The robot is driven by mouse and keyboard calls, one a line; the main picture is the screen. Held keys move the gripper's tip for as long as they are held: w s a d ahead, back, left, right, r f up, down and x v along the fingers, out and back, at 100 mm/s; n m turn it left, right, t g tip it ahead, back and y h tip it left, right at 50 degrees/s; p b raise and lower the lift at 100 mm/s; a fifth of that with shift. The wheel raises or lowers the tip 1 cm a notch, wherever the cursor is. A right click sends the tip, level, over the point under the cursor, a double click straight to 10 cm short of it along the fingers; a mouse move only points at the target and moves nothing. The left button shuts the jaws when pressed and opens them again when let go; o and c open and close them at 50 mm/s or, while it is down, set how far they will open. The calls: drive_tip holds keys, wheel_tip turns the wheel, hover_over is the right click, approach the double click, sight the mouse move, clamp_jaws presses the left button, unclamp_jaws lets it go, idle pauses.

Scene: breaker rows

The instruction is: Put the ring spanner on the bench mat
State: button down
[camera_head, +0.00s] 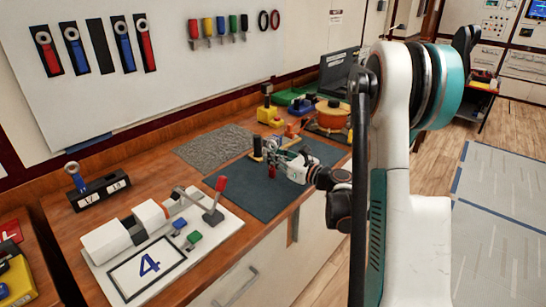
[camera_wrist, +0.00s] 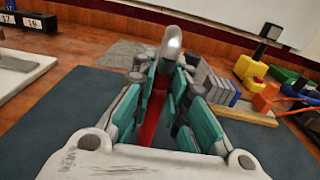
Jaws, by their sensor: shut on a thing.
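My gripper (camera_head: 285,165) is over the dark bench mat (camera_head: 258,201), near its far right part. In the wrist view my gripper (camera_wrist: 165,85) is shut on the ring spanner (camera_wrist: 171,42). The spanner's silver ring end sticks out beyond the fingertips, and its red handle runs between the fingers. In the head view my gripper mostly hides the spanner. The mat also shows on both sides of my gripper in the wrist view (camera_wrist: 65,112). I cannot tell whether the spanner touches the mat.
A wooden board with grey-blue blocks (camera_wrist: 218,88) lies close right of my gripper. A grey rough mat (camera_head: 212,147) lies behind. A vice-like fixture (camera_head: 135,225) and a black block holding a blue spanner (camera_head: 98,193) stand left. Several spanners hang on the wall panel (camera_head: 150,90).

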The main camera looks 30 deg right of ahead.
drive_tip(key=c, duration=1.6)
unclamp_jaws()
drive_tip(key=shift+f, duration=0.15)
drive_tip(key=p+v, duration=0.1)
drive_tip(key=v, duration=1.1)
